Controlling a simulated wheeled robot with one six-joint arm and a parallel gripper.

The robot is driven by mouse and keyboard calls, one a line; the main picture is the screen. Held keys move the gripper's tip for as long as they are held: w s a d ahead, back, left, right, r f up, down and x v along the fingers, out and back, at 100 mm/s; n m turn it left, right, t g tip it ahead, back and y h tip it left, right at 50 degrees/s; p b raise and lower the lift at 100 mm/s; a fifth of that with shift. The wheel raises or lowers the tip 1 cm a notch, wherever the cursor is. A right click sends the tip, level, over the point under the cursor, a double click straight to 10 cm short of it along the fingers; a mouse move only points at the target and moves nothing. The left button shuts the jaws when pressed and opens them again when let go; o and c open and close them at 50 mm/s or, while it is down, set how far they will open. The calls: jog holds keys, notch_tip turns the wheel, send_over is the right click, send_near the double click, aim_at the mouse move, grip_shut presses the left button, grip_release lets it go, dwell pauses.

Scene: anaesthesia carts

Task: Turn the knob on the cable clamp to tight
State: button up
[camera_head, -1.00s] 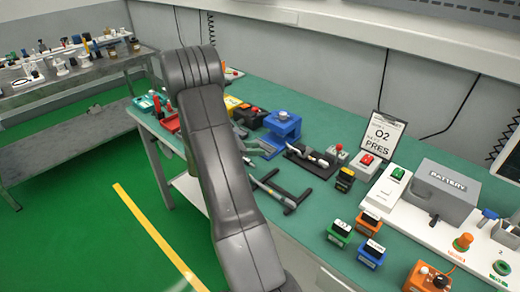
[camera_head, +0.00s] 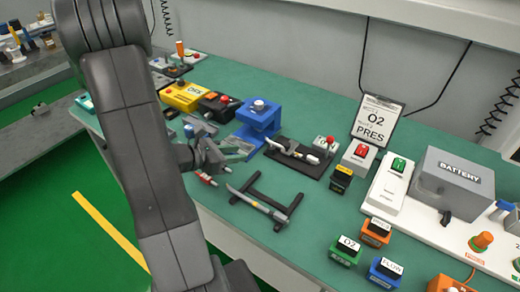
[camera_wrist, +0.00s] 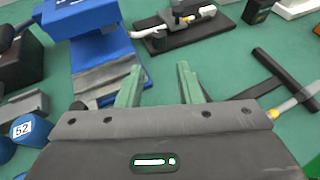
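My gripper (camera_wrist: 159,68) is open and empty, its two green fingers apart above the green bench top. A blue stand (camera_head: 257,125) with a round pale knob (camera_head: 259,104) on top stands on the bench; its lower part shows at upper left in the wrist view (camera_wrist: 88,18). The base is also at the top of the wrist view (camera_wrist: 180,38). No label shows which one is the cable clamp. My gripper touches neither.
A black stand with a rod (camera_head: 263,205) lies at the bench's front, right of my gripper. A yellow box (camera_head: 187,97) is behind left. A sign (camera_head: 376,122), a battery unit (camera_head: 452,185) and several small labelled boxes fill the right side. Bare bench lies around the black stand.

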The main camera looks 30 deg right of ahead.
aim_at(268, 151)
jog(key=x, duration=1.1)
jog(key=shift+w+d+f+p, duration=0.15)
jog(key=shift+d+f+p, duration=0.05)
jog(key=shift+d+p, duration=0.15)
jog(key=shift+a, duration=0.1)
jog(key=c, duration=0.7)
jog(key=shift+w+m+g, duration=0.15)
jog(key=shift+m+g, duration=0.45)
jog(key=shift+g, duration=0.4)
jog(key=o, duration=0.7)
jog(key=v, duration=1.3)
jog(key=shift+a+r+b, duration=0.25)
jog(key=shift+a+b, duration=0.05)
jog(key=shift+b, duration=0.05)
